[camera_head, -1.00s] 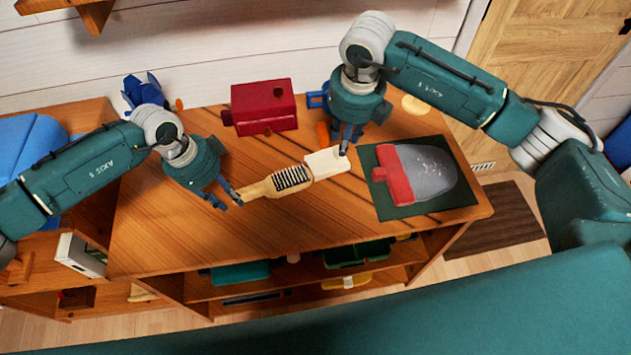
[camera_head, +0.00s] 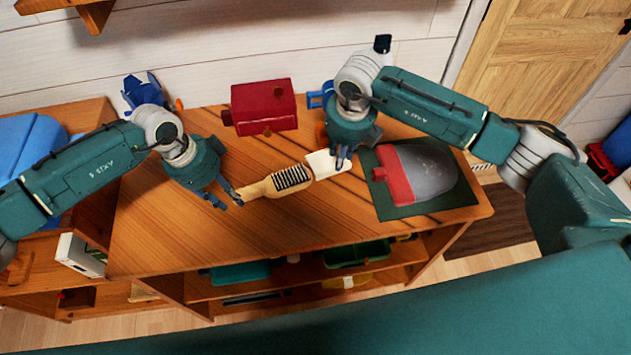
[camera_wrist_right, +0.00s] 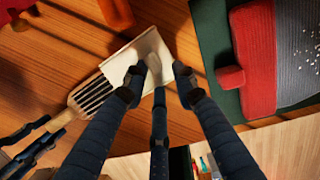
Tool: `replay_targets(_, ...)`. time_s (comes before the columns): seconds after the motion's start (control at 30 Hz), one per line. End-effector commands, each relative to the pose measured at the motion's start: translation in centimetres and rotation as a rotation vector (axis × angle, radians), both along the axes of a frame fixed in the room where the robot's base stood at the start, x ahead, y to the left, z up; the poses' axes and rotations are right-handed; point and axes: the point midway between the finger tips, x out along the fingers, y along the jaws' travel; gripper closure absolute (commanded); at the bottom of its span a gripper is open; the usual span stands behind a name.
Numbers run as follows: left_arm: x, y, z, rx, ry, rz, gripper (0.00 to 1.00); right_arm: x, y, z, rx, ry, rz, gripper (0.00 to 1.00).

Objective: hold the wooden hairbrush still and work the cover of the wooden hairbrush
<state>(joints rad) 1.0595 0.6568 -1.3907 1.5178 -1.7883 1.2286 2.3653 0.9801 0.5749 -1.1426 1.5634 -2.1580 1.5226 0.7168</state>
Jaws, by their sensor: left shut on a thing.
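The wooden hairbrush (camera_head: 265,188) lies across the table's middle, its black bristles facing up. Its white cover (camera_head: 319,161) is at the right end, beside the bristles. My left gripper (camera_head: 237,197) is shut on the handle's left end. My right gripper (camera_head: 341,163) is over the cover's right end. In the right wrist view, the right gripper (camera_wrist_right: 160,78) has its fingertips spread around the cover's (camera_wrist_right: 120,66) end; whether they touch it is unclear. The bristles (camera_wrist_right: 91,97) show there too.
A red box (camera_head: 264,108) stands behind the brush, with a blue object (camera_head: 316,97) to its right. A dark green mat (camera_head: 440,205) with a red-and-grey item (camera_head: 425,175) lies close on the right. The wooden table (camera_head: 170,235) is clear at front left.

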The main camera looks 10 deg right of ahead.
Motion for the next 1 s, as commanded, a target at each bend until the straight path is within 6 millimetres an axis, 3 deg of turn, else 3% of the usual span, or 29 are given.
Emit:
replay_targets(0.03,0.0,0.1,-0.1,0.003,0.001,0.002,0.95,0.0,-0.1,0.0,-0.001,0.001,-0.001,0.86)
replay_targets(0.1,0.0,0.1,-0.1,0.003,0.002,0.003,0.95,0.0,-0.1,0.0,-0.002,0.001,-0.001,0.98)
replay_targets(0.4,0.0,0.2,-0.1,0.004,0.001,0.005,0.95,0.0,0.1,0.0,-0.003,0.002,-0.002,0.99)
replay_targets(1.0,0.0,0.2,-0.1,0.004,0.002,0.004,0.95,-0.6,3.8,0.0,0.001,0.002,-0.001,0.99)
